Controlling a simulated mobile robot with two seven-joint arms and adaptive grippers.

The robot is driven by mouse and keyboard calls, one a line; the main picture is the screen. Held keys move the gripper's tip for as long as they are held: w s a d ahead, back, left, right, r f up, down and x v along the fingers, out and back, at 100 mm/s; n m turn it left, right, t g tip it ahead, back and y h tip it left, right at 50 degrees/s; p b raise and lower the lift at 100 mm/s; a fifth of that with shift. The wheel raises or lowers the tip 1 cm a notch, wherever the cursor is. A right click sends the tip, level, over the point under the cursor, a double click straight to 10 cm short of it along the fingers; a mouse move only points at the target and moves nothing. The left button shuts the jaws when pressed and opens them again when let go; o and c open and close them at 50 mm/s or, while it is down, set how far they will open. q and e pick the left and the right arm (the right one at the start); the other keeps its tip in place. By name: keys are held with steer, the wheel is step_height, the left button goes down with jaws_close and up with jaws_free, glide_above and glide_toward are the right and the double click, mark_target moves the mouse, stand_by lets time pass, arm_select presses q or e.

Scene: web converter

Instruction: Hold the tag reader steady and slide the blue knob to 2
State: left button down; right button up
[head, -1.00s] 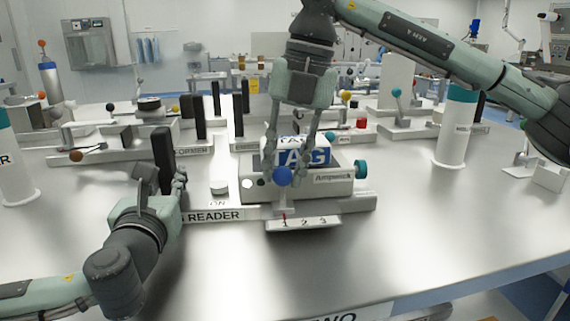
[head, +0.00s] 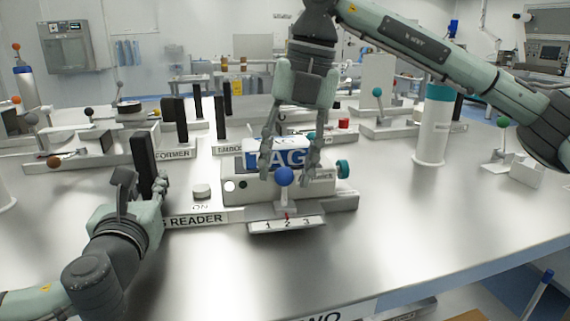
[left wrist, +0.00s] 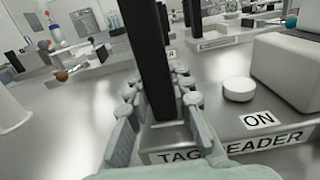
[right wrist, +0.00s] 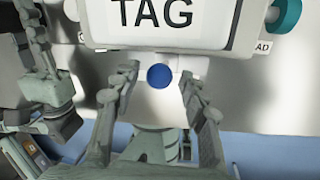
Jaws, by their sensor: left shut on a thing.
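The tag reader (head: 260,189) is a white block with a blue TAG label and a black post (head: 143,165) at its left end. My left gripper (head: 155,188) is shut on that post; its fingers also show around it in the left wrist view (left wrist: 158,100). The blue knob (head: 284,176) stands at the reader's front, above a plate marked 1, 2, 3 (head: 288,226). Its red pointer (head: 286,215) is at about 2. My right gripper (head: 290,170) is open, with a finger on either side of the knob. In the right wrist view the knob (right wrist: 159,76) shows gaps to both fingers.
A white ON button (head: 202,190) sits between post and reader body. A teal side knob (head: 343,169) is on the reader's right. Other stations with black posts (head: 220,117) stand behind. A white cylinder with a teal top (head: 432,130) is at right. The front tabletop is clear.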

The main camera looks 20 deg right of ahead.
arm_select(q)
steer(key=shift+s+f, duration=0.1)
steer(key=shift+f, duration=0.55)
arm_select(e)
step_height(320, 180, up, 12)
steer(key=d, duration=0.2)
steer(key=shift+s, duration=0.4)
arm_select(q)
steer(key=shift+r, duration=0.35)
steer(key=c, duration=1.4)
jaws_free()
steer(key=shift+o, duration=0.6)
steer(key=shift+r, duration=0.25)
arm_select(e)
steer(key=shift+w, duration=0.1)
arm_select(q)
steer(key=s, duration=0.7)
steer(key=shift+s+a, duration=0.15)
steer(key=shift+a, duration=0.2)
